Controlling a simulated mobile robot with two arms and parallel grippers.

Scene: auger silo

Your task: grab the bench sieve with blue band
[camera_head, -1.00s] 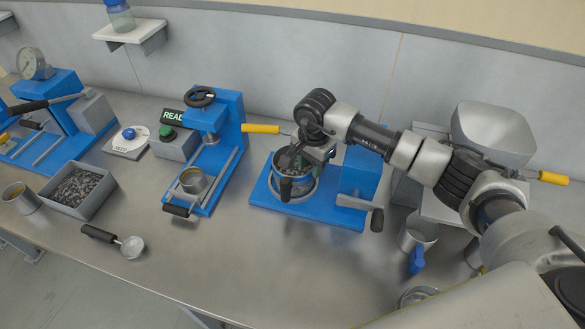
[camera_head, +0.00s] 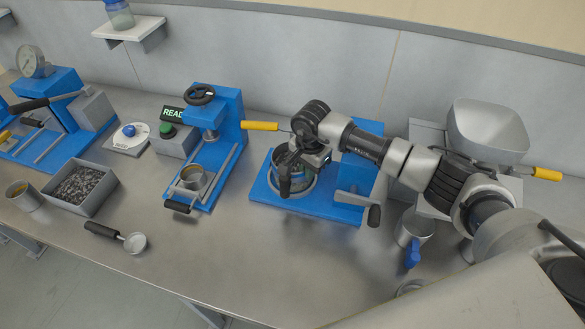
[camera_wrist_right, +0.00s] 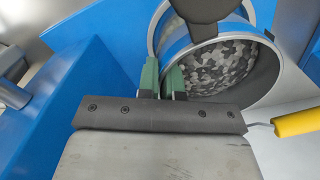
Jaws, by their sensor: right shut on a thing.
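The bench sieve with blue band (camera_head: 307,180) is a round metal pan at the blue machine (camera_head: 328,207) in the middle of the bench. The right wrist view shows its blue band and metal rim (camera_wrist_right: 271,83), with grey chips inside. My right gripper (camera_head: 291,172) is over the sieve. In the right wrist view its green fingers (camera_wrist_right: 163,82) are shut on the sieve's rim, one on each side of the wall. The gripper covers part of the sieve in the head view. I cannot tell whether the sieve is lifted. My left gripper is not in view.
A crank handle (camera_head: 373,214) stands at the machine's right. A yellow handle (camera_head: 260,126) is behind it. A hopper (camera_head: 488,130) and a cup with a blue handle (camera_head: 414,232) are to the right. A blue press (camera_head: 222,130) is to the left.

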